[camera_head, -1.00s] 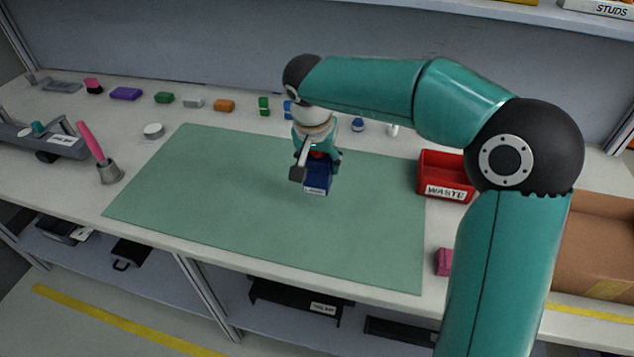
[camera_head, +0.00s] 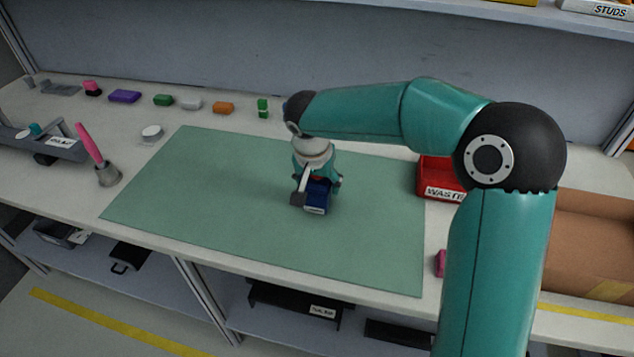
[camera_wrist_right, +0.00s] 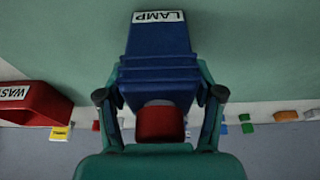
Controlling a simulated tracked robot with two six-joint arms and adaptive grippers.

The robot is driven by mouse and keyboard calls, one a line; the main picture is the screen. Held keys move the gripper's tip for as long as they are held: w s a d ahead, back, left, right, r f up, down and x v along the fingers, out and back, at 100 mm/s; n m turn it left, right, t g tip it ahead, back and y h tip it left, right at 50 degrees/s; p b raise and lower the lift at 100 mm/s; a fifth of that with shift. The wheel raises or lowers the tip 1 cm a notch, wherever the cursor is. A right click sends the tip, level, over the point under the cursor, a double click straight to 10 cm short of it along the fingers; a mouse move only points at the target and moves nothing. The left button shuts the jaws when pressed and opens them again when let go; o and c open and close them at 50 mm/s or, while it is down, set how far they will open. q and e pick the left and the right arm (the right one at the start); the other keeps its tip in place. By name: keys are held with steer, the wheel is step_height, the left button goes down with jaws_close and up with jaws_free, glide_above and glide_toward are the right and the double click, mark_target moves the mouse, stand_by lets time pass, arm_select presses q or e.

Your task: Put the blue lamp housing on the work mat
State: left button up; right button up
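The blue lamp housing (camera_head: 317,197) with a white label is at my right gripper, over the middle right of the green work mat (camera_head: 220,200). My right gripper (camera_head: 315,190) points down, its fingers on both sides of the housing. In the right wrist view the housing (camera_wrist_right: 160,65) shows its LAMP label, with a red part at its near end, and the gripper's fingers (camera_wrist_right: 160,98) close on its sides. The housing is at or just above the mat; I cannot tell whether it touches. My left gripper is not in view.
A red WASTE bin (camera_head: 437,180) stands right of the mat, partly behind my right arm. Several small coloured parts line the back of the table. The mat around the housing is clear.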

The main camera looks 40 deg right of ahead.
steer(key=shift+o, duration=0.5)
steer(key=shift+r, duration=0.1)
steer(key=shift+a+r, duration=0.1)
steer(key=shift+r, duration=0.15)
steer(key=v, duration=1.1)
steer(key=shift+r+p, duration=0.25)
steer(key=shift+p, duration=0.2)
